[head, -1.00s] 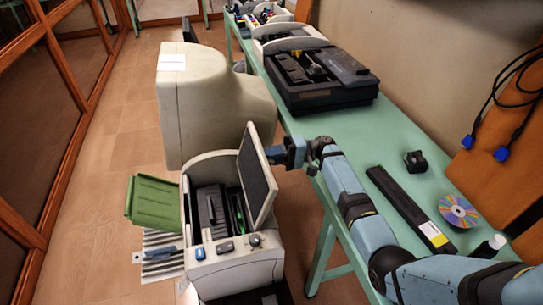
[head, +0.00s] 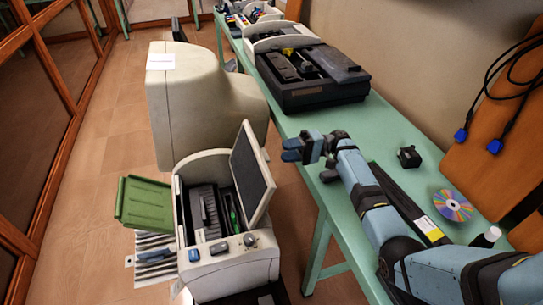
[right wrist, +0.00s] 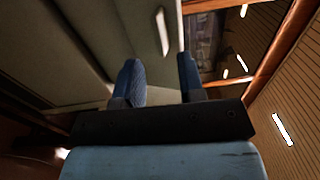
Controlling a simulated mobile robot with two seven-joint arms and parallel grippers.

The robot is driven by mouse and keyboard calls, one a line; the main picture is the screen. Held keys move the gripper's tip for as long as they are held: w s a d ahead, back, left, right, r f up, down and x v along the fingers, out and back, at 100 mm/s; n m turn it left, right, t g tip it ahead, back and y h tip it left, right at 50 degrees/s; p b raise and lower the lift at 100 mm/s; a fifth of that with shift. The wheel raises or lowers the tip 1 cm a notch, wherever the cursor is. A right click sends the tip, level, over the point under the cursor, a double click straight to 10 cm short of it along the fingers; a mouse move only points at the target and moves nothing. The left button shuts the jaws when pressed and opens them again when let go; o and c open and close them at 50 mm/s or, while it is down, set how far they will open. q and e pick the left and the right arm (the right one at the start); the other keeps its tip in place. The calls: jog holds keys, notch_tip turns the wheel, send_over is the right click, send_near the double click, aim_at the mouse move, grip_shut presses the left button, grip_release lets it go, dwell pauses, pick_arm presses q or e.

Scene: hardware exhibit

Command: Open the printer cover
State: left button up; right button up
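The printer (head: 232,268) is a beige machine on the left of the table, with dark parts and a green strip visible inside. Its cover (head: 253,174), a dark panel with a pale rim, stands raised and tilted on the right side of the opening. My right gripper (head: 287,150) is open and empty, to the right of the cover's upper part and apart from it in the picture. In the right wrist view its two blue fingers (right wrist: 158,80) are spread with nothing between them. My left gripper is not seen.
A green table (head: 310,122) runs along the right, with a black device (head: 315,93), a small black block (head: 409,157) and a disc (head: 453,204). A large beige monitor-like casing (head: 195,105) stands behind the printer. A green tray (head: 145,202) juts from its left.

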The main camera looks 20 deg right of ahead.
jog(key=d, duration=0.6)
jog(key=shift+s+d+f+b, duration=0.15)
jog(key=shift+d+f+b, duration=0.05)
jog(key=shift+b, duration=0.2)
jog(key=shift+r, duration=0.1)
